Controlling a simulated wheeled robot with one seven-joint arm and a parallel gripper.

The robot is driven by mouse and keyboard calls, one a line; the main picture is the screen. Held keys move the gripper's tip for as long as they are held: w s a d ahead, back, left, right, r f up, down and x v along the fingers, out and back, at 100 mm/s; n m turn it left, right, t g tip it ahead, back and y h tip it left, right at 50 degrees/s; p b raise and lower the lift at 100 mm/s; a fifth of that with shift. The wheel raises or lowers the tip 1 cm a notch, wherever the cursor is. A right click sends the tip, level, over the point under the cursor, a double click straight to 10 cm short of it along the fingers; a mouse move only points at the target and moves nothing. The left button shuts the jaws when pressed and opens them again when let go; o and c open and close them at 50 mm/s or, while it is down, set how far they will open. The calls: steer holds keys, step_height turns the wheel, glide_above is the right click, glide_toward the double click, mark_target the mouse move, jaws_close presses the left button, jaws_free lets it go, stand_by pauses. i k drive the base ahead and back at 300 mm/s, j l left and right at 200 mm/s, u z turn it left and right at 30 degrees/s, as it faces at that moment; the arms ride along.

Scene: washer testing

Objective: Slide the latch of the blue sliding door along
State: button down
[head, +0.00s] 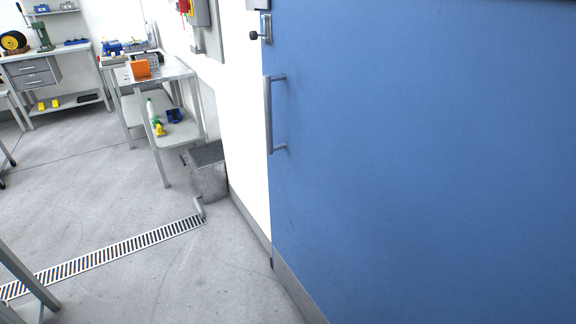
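The blue sliding door (420,150) fills the right half of the head view. Its latch (265,29) sits at the top of the door's left edge, a small metal plate with a dark round knob. A vertical grey bar handle (268,114) is fixed to the door below the latch. The door's left edge lies against the white wall; I cannot tell whether the latch is engaged. My gripper is not in view.
A metal trolley (165,75) with an orange box stands along the wall, left of the door. A grey bin (207,172) sits on the floor beside it. A drain grate (110,254) crosses the floor. A workbench (55,62) is far left. The floor before the door is clear.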

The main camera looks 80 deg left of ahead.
mark_target(253, 35)
steer(key=u, duration=1.8)
